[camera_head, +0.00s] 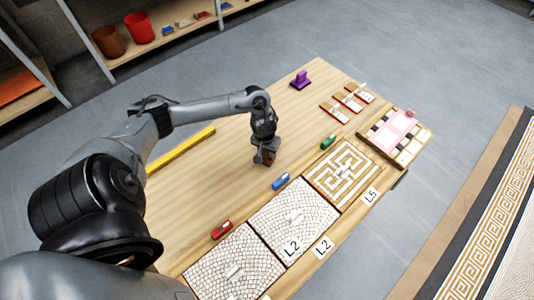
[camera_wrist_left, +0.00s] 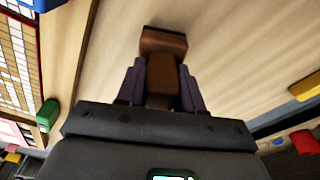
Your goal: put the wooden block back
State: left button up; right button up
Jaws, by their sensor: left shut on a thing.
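The wooden block (camera_wrist_left: 163,72) is brown, with a wider end piece (camera_wrist_left: 163,42) at its far side in the left wrist view. My left gripper (camera_wrist_left: 162,88) is shut on it, with one dark finger on each side. In the head view my left gripper (camera_head: 264,152) is over the middle of the wooden table, and the brown block (camera_head: 263,158) shows at its tip. I cannot tell whether the block touches the table. My right gripper is in neither view.
Mosaic panels (camera_head: 294,216) line the table's front edge, with red (camera_head: 221,230), blue (camera_head: 281,181) and green (camera_head: 328,141) pieces behind them. A yellow bar (camera_head: 181,149) lies along the back edge. A purple object (camera_head: 300,81) stands at the far end. Bare wood surrounds the gripper.

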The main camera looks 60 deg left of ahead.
pick_arm(q)
jog(key=shift+f, duration=0.25)
jog(key=o, duration=1)
jog(key=shift+f, duration=0.1)
jog(key=shift+o, duration=0.2)
